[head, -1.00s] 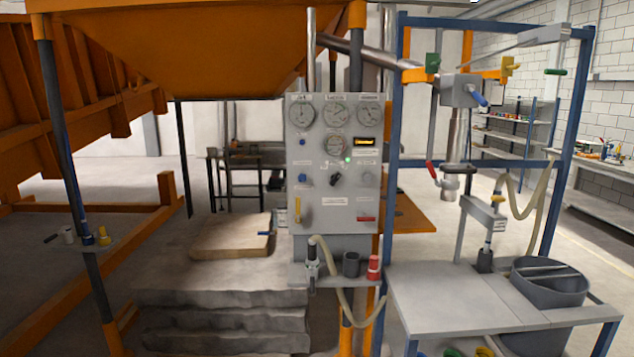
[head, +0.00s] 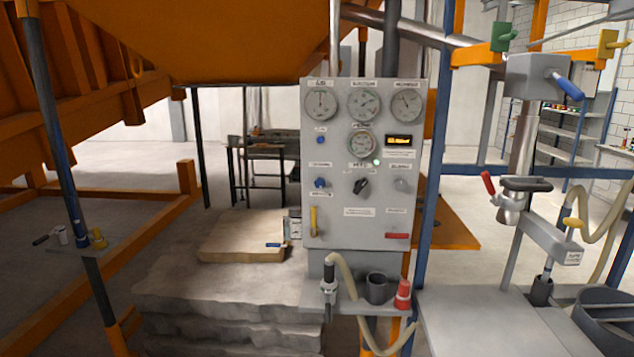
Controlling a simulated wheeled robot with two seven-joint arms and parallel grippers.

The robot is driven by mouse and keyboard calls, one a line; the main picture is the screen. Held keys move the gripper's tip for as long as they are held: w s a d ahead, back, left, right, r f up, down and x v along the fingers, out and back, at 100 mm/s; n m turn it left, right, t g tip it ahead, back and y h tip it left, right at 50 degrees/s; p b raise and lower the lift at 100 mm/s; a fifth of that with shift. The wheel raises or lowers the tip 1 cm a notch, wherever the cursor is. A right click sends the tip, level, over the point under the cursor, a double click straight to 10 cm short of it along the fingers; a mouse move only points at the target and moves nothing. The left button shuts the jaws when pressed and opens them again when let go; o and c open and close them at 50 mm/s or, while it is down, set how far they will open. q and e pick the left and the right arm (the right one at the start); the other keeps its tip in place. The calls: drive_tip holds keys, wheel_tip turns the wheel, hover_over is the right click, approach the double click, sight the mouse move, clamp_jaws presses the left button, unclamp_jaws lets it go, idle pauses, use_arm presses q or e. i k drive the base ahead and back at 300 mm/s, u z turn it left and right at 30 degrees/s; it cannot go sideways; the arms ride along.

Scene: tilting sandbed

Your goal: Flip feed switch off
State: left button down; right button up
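A grey control panel (head: 345,225) stands upright in the middle of the head view. Its labels are too small to read, so I cannot tell which control is the feed switch. A black rotary knob (head: 361,186) sits at its centre, turned at a slant. A green lamp (head: 376,162) is lit just above it. A blue knob (head: 320,183) is to its left and a grey knob (head: 401,184) to its right. A yellow lever (head: 314,221) is upright at lower left, and a flat red handle (head: 397,235) is at lower right. Neither gripper is in view.
A small shelf (head: 350,303) below the panel holds a dark cup (head: 377,288), a red object (head: 403,294) and a hose (head: 347,275). A grey table (head: 475,325) and blue frame post (head: 432,150) stand at right. Stacked stone slabs (head: 220,290) lie at left.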

sight(359, 184)
drive_tip(key=z, duration=0.5)
drive_tip(key=i, duration=0.95)
drive_tip(key=z, duration=0.8)
